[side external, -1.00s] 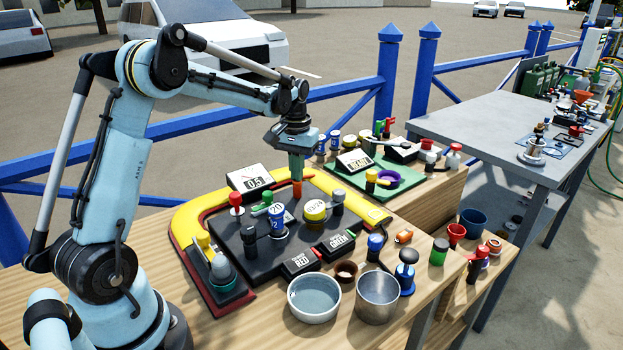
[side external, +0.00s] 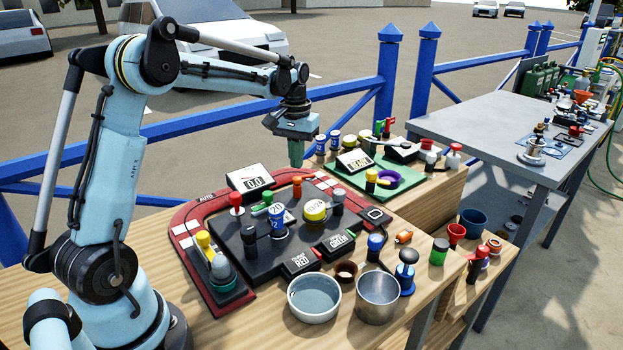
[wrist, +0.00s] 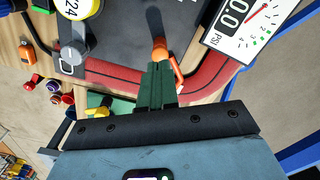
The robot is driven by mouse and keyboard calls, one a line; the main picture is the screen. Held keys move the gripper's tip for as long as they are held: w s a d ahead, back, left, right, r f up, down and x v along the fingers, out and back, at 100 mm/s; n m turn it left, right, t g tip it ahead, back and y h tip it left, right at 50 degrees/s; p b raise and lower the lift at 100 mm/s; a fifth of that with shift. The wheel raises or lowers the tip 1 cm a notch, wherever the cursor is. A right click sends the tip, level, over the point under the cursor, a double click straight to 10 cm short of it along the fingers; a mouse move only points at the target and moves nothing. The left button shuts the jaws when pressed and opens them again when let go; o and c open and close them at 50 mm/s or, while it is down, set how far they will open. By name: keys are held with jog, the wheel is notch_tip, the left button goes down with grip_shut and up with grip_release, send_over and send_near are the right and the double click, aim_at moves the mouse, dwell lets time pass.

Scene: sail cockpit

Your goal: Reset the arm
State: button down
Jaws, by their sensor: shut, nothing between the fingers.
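My gripper (side external: 296,160) is shut and empty. It hangs in the air above the back edge of the black panel (side external: 262,250), apart from everything below it. An upright orange peg (side external: 297,186) stands on the panel just beneath the fingertips. In the wrist view the green fingers are together, and the orange peg (wrist: 160,52) shows just beyond their tips.
A gauge display (side external: 250,180) reading 0.0 stands behind the panel. A dark red border strip (side external: 190,245) runs around the panel. Metal and white bowls (side external: 313,297) sit in front. A green tray (side external: 385,184) lies to the right. The air above is free.

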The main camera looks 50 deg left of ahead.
jog(key=shift+r, duration=1.6)
jog(key=shift+d, duration=0.1)
jog(key=s+d+r+m+t, duration=0.35)
jog(key=s+d, duration=0.35)
jog(key=d, duration=0.4)
jog(key=s+d+f+m+t, duration=0.2)
jog(key=s+d+f+t, duration=0.1)
jog(key=s+d, duration=0.4)
jog(key=shift+s+d+f+t, duration=0.15)
jog(key=shift+s+f+t, duration=0.2)
jog(key=shift+f, duration=0.2)
jog(key=c, duration=1.8)
grip_release()
jog(key=shift+m, duration=0.25)
jog(key=shift+c, duration=0.2)
